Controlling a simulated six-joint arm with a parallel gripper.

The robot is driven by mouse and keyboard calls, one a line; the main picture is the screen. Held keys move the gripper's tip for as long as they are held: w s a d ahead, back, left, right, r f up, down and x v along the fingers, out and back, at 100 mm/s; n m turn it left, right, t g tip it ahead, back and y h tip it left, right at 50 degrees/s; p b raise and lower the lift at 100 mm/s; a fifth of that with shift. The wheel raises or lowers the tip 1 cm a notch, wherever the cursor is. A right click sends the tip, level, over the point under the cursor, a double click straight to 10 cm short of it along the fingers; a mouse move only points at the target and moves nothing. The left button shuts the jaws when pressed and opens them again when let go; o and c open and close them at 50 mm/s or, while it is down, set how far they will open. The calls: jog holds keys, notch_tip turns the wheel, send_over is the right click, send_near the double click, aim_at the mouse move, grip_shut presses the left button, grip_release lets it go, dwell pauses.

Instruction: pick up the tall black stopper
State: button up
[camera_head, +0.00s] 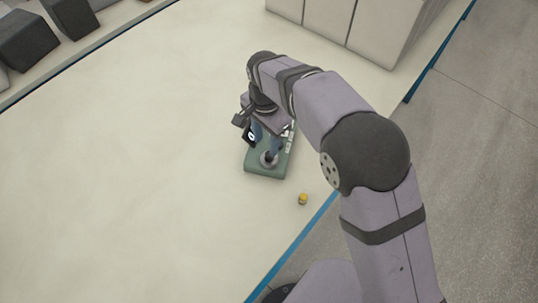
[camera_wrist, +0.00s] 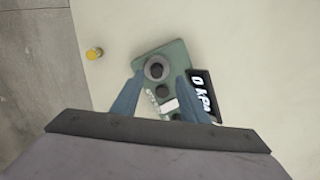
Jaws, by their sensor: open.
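A green block-like base (camera_wrist: 146,55) lies on the pale table, and it also shows in the head view (camera_head: 262,171). On its near end in the head view stands a dark round piece with a grey ring (camera_head: 268,158).
A black display (camera_wrist: 203,95) with white characters sits beside the base. A small yellow piece (camera_head: 303,199) lies on the table near its blue edge. Dark blocks (camera_head: 27,40) and pale boxes (camera_head: 375,27) stand at the back. The table's left side is clear.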

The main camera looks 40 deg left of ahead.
aim_at(269, 157)
jog(key=shift+d+f+p, duration=0.15)
jog(key=shift+f+p, duration=0.2)
jog(key=shift+p, duration=0.05)
jog(key=shift+w+d+f+p, duration=0.15)
jog(key=shift+f+p, duration=0.35)
jog(key=shift+f, duration=0.65)
jog(key=shift+w+d+f+p, duration=0.1)
jog(key=shift+f+p, duration=0.35)
jog(key=shift+f, duration=0.65)
jog(key=shift+c, duration=0.2)
grip_shut()
